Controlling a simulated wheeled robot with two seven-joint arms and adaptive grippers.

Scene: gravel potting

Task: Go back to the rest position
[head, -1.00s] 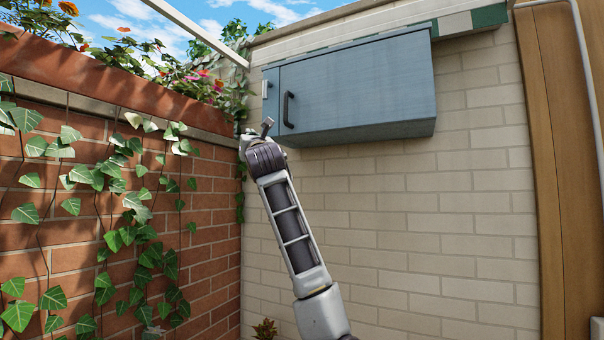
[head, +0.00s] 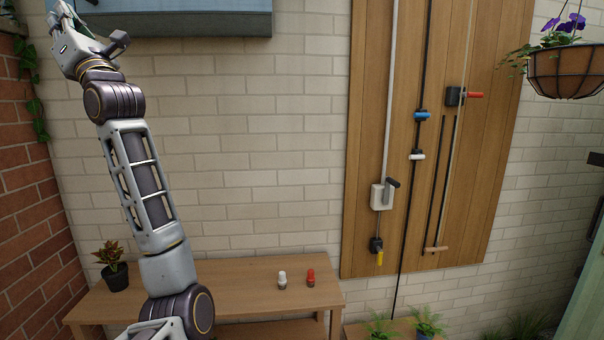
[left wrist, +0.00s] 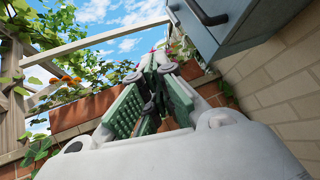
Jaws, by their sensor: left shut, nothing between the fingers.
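My left arm rises on the left of the head view, with its left gripper (head: 66,12) raised at the top left corner, near the lower left of the blue-grey wall cabinet (head: 190,22). The tips are partly cut off by the frame's edge. In the left wrist view, the green-padded fingers of the left gripper (left wrist: 158,70) are together and hold nothing. The cabinet (left wrist: 228,28) and its dark handle (left wrist: 202,14) show to the right of the fingers there. I cannot tell whether the gripper touches the cabinet. My right gripper is not in view.
A wooden bench (head: 245,290) below carries a small potted plant (head: 113,272), a white-capped shaker (head: 282,279) and a red one (head: 311,278). A wooden panel (head: 370,130) with rods and coloured handles is right. A flower basket (head: 566,72) hangs far right. Bare wall (head: 250,150) lies between.

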